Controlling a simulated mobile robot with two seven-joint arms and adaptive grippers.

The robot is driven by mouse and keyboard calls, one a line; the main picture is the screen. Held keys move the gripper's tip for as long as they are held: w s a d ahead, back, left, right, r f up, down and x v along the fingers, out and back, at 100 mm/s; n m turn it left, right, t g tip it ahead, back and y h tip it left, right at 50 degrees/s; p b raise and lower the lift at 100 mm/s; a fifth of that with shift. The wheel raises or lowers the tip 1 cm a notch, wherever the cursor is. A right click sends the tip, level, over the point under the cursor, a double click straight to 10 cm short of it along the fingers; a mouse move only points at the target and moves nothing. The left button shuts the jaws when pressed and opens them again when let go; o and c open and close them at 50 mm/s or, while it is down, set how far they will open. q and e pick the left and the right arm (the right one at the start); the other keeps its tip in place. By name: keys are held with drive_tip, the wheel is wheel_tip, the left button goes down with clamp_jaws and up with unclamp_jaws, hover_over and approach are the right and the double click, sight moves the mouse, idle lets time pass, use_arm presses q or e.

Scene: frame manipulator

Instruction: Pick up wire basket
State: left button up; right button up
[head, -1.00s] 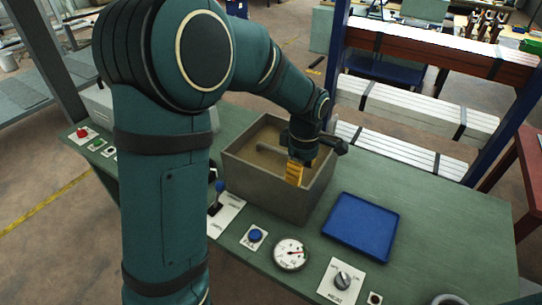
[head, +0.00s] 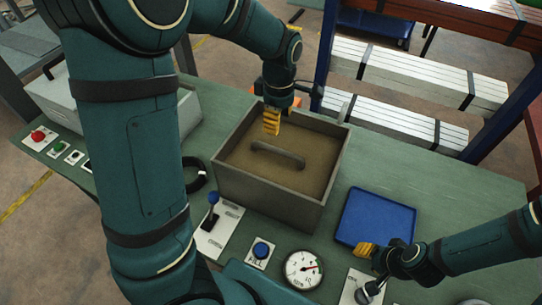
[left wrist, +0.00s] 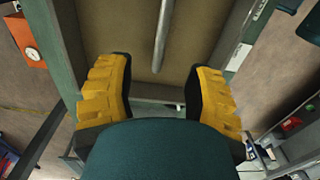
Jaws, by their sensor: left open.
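No wire mesh can be made out. A grey open-topped box (head: 268,199) stands on the green bench, with a brown surface inside and a grey bar handle (head: 277,154) across it. My left gripper (head: 271,122) is over the far part of the box, beyond the handle. In the left wrist view its yellow fingers (left wrist: 157,95) are spread wide with nothing held; the bar handle (left wrist: 162,38) shows ahead, between their lines and apart from them. My right gripper (head: 368,250) is at the blue tray's near edge; its finger gap is unclear.
The blue tray (head: 375,217) lies empty right of the box. A joystick (head: 212,209), blue button (head: 261,249), gauge (head: 303,269) and knob (head: 366,291) line the near edge. A grey case (head: 60,98) is at left. Bare bench lies right of the tray.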

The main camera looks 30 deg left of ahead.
sight(277, 149)
use_arm(q)
wheel_tip(277, 149, down, 8)
drive_tip(key=shift+a+f+b, duration=0.1)
drive_tip(key=shift+b, duration=0.4)
drive_tip(key=shift+s+f, duration=0.2)
drive_tip(key=shift+f, duration=2.55)
clamp_jaws()
